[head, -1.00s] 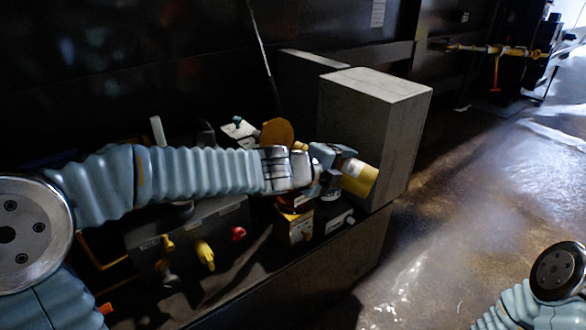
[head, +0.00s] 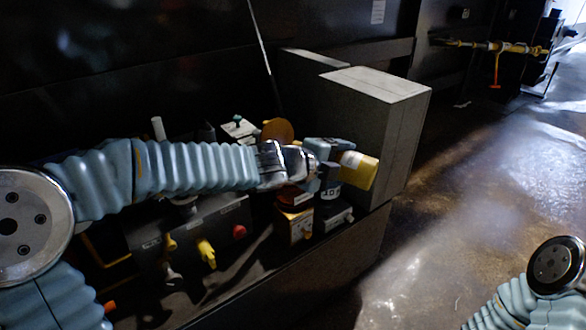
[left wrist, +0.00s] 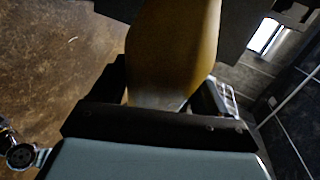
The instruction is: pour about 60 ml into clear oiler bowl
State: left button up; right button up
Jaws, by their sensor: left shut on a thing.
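My left gripper (head: 332,160) is shut on a yellow bottle (head: 361,171) with a pale label patch. The bottle sticks out to the right of the jaws, roughly level, in front of the grey block. In the left wrist view the amber bottle (left wrist: 174,48) fills the space between the jaws (left wrist: 160,110). I cannot make out its mouth or any liquid running. The clear oiler bowl cannot be told apart; the area under my gripper is partly hidden by the arm. My right gripper is out of view; only part of that arm shows at bottom right.
A tall grey block (head: 372,125) stands just behind the bottle. Below my gripper are a yellow box (head: 295,226) with a red top and a dark labelled part (head: 330,191). A panel with a yellow handle (head: 206,253) and red knob (head: 239,231) lies left. Open floor (head: 470,210) is right.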

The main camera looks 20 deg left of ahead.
pick_arm(q)
jog(key=shift+r, duration=0.15)
notch_tip(320, 180, down, 4)
jog(key=m+y+b, duration=0.1)
jog(key=b, duration=0.2)
jog(key=shift+r+b, duration=0.2)
jog(key=shift+b, duration=0.15)
jog(key=shift+r+m+y+p, duration=0.3)
jog(key=shift+m+y+p, duration=0.1)
jog(key=shift+m+y, duration=0.15)
jog(key=shift+a, duration=0.15)
jog(key=shift+w+a+m+y, duration=0.1)
jog(key=shift+a+m+y, duration=0.15)
jog(key=shift+m+y, duration=0.3)
dwell(0.5)
